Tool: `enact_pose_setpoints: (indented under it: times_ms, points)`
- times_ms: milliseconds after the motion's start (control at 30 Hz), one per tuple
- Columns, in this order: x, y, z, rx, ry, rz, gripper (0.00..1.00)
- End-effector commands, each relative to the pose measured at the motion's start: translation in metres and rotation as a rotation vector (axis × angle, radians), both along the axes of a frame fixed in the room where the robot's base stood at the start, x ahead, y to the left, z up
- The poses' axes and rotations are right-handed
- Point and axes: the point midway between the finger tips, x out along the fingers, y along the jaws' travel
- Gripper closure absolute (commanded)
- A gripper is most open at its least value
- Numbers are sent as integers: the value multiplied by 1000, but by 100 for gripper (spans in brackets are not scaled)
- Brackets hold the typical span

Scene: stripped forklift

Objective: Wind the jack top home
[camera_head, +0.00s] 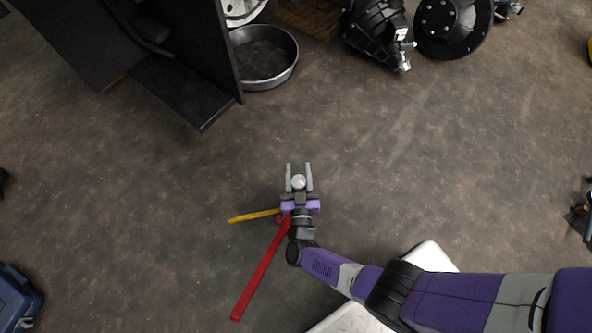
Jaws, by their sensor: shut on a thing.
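My gripper (298,167) is in the middle of the view, seen from above, with its two grey fingers on either side of a round silver jack top (298,182). The fingers are closed on it, and their tips reach past it. A long red bar (262,268) runs from under my gripper down to the left. A shorter yellow bar (254,216) sticks out to the left from the same place. The jack's body below the top is hidden by my gripper and wrist, so I cannot tell how both bars join it.
A black forklift frame (190,92) stands at the upper left, with a round metal pan (282,73) beside it. A dark gearbox-like part (376,35) and a black disc (452,25) lie at the top. A blue box (15,300) is at lower left. The floor around the jack is mostly clear.

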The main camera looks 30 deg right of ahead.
Motion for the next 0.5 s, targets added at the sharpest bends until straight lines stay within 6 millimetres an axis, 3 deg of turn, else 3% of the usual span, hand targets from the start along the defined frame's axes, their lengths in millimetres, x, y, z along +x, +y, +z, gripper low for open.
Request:
enact_pose_setpoints:
  times_ms: [500]
  points:
    - [-3, -5, 2, -4, -7, -193, 98]
